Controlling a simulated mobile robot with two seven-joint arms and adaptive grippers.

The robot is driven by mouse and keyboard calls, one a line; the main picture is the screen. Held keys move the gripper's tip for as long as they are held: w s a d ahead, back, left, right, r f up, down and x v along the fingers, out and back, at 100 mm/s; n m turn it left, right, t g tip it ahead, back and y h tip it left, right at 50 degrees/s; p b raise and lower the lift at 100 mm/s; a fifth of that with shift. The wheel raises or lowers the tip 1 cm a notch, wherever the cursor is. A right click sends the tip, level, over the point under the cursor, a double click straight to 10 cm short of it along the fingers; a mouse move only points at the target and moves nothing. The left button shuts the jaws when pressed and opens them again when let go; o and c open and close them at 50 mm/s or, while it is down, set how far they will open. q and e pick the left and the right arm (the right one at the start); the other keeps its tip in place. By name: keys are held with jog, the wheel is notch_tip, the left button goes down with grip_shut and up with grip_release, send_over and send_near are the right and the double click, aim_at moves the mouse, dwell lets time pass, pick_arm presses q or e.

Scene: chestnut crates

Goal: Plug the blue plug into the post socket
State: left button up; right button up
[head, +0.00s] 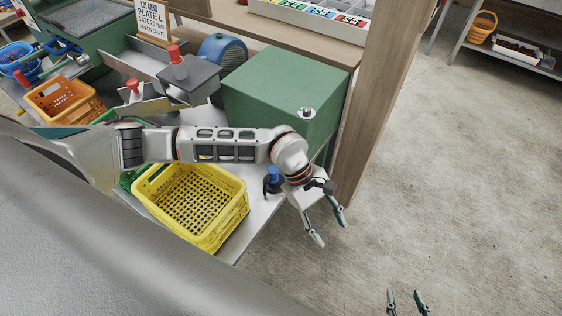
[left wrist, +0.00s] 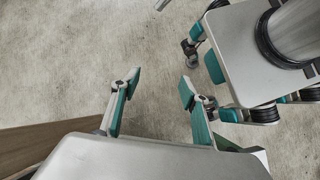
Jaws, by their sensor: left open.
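A small blue object (head: 273,174) with a black part below it, which looks like the blue plug, is at the table's right end, partly beside my left wrist. My left gripper (head: 333,234) is open and empty, out past the table edge over the floor. In the left wrist view its fingers (left wrist: 160,78) are spread with only floor between them. My right gripper (head: 405,292) shows only its fingertips at the bottom edge; they are apart with nothing between. The wooden post (head: 385,100) stands right of the green box. I cannot make out a socket on it.
A yellow crate (head: 238,222) sits on the table (head: 245,238) left of my left wrist. A green box (head: 275,85) stands behind the arm, with a red-topped machine (head: 190,80) and an orange crate (head: 85,112) farther left. The floor on the right is clear.

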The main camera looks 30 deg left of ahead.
pick_arm(q)
jog(key=w+a+f+m+t+y, duration=0.25)
jog(key=w+a+y, duration=0.4)
jog(key=a, duration=0.65)
jog(key=r+m+y, duration=0.2)
send_over(273, 170)
jog(key=shift+s+d+t+b, duration=0.3)
jog(key=shift+s+t+b, duration=0.05)
jog(key=f, duration=0.2)
jog(key=f+b, duration=0.1)
jog(key=f, duration=0.3)
jog(key=shift+w+a+f, duration=0.2)
jog(key=shift+w+a, duration=0.1)
jog(key=shift+w, duration=0.05)
jog(key=shift+w+f+b, duration=0.1)
jog(key=shift+f+b, duration=0.2)
jog(key=shift+f, duration=0.25)
jog(key=c, duration=1.2)
grip_shut()
